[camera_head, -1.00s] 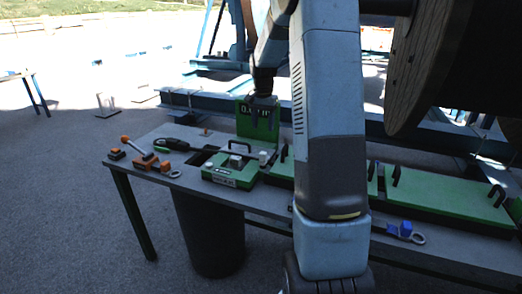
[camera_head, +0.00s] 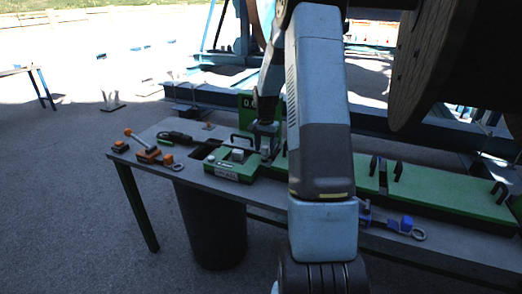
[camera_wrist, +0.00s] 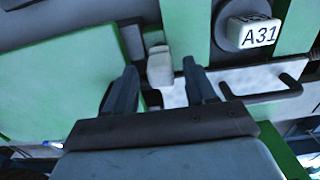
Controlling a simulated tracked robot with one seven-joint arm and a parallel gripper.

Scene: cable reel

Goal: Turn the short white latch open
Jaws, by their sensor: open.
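The short white latch (camera_wrist: 160,68) is a small pale upright block in the wrist view. It stands beside a white strip on the green box (camera_head: 223,171). My gripper (camera_wrist: 160,63) is open, with one dark finger on each side of the latch in the picture. I cannot tell whether either finger touches it. In the head view my gripper (camera_head: 267,148) is low over the right end of the green box, and the latch there is hidden or too small to tell.
Orange-ended tools (camera_head: 148,154) lie at the table's left. Long green covers with black handles (camera_head: 440,195) fill the right. A large wooden reel (camera_head: 425,70) hangs above.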

